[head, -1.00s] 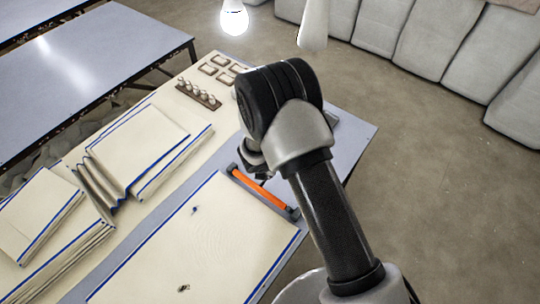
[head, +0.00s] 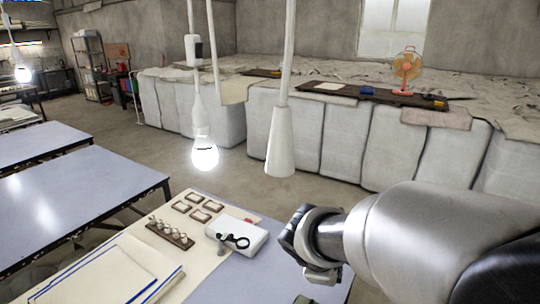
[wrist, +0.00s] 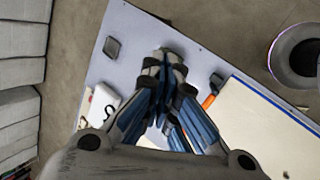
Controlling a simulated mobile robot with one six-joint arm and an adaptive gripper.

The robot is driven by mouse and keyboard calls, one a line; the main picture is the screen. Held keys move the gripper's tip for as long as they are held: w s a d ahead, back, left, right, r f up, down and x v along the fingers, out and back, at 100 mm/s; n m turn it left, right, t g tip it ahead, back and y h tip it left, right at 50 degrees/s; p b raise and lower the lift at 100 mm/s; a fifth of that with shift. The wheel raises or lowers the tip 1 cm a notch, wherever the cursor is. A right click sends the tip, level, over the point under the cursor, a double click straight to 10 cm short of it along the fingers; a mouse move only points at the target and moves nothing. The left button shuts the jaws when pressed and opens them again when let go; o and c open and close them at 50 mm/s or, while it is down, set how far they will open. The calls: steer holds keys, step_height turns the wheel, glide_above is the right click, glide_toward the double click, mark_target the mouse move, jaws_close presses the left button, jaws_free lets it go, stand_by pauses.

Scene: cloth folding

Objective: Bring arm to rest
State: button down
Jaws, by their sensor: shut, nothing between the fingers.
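My gripper (wrist: 165,62) shows in the wrist view with its fingers together and nothing between them. It is above the pale blue-grey table (wrist: 140,28). In the head view my arm reaches in from the right, and its wrist end is over the table's right side; the fingers cannot be made out there. A cream cloth with a blue border (wrist: 262,128) lies flat to the right of the gripper in the wrist view. A folded cream cloth (head: 103,277) lies at the lower left in the head view.
A white box-like item with a black-handled tool (head: 238,236) is left of my arm. A rack of small pegs (head: 170,234) and several small frames stand beyond. An orange-handled tool (wrist: 208,101) lies by the cloth. A bulb (head: 205,156) and a white lamp (head: 281,145) hang above.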

steer(key=s+m+y+b, duration=0.3)
steer(key=s+m+b, duration=0.2)
steer(key=s+m, duration=0.9)
steer(key=shift+s+d+r+y, duration=0.25)
steer(key=shift+s+r+y, duration=0.2)
steer(key=shift+s, duration=3.4)
